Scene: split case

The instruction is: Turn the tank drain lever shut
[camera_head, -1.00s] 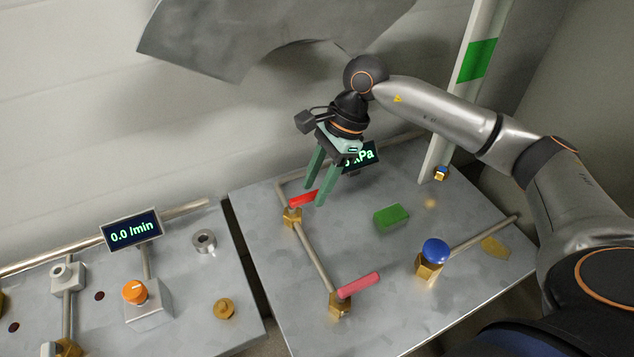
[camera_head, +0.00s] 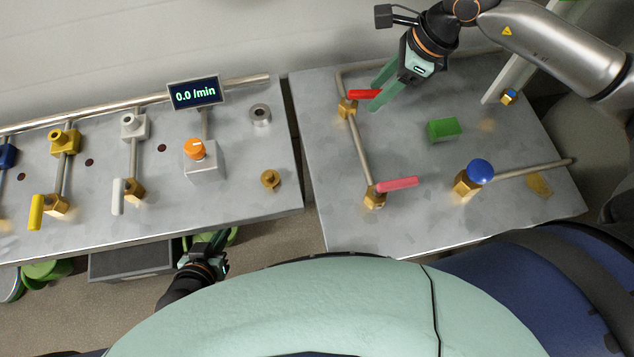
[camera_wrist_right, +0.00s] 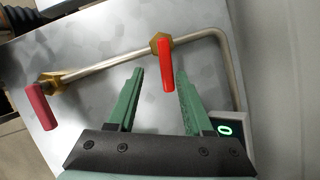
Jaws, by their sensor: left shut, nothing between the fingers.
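A bright red lever (camera_head: 364,94) and a pink-red lever (camera_head: 397,184) sit on brass valves along a pipe on the right-hand bench. Both handles stand across the pipe; no label shows which is the tank drain. My right gripper (camera_head: 378,88) is open at the bright red lever. In the right wrist view this lever (camera_wrist_right: 167,68) lies between the spread fingers (camera_wrist_right: 162,95), with gaps on both sides. The pink-red lever (camera_wrist_right: 41,106) is off to the left there. My left gripper (camera_head: 216,240) is shut and empty, low beside the left bench's front edge.
The right bench (camera_head: 420,225) also carries a green block (camera_head: 443,129) and a blue-knobbed valve (camera_head: 480,171). The left bench has a 0.0 /min display (camera_head: 195,93), an orange knob (camera_head: 194,149), and yellow (camera_head: 36,212) and white (camera_head: 118,196) levers. A gap separates the benches.

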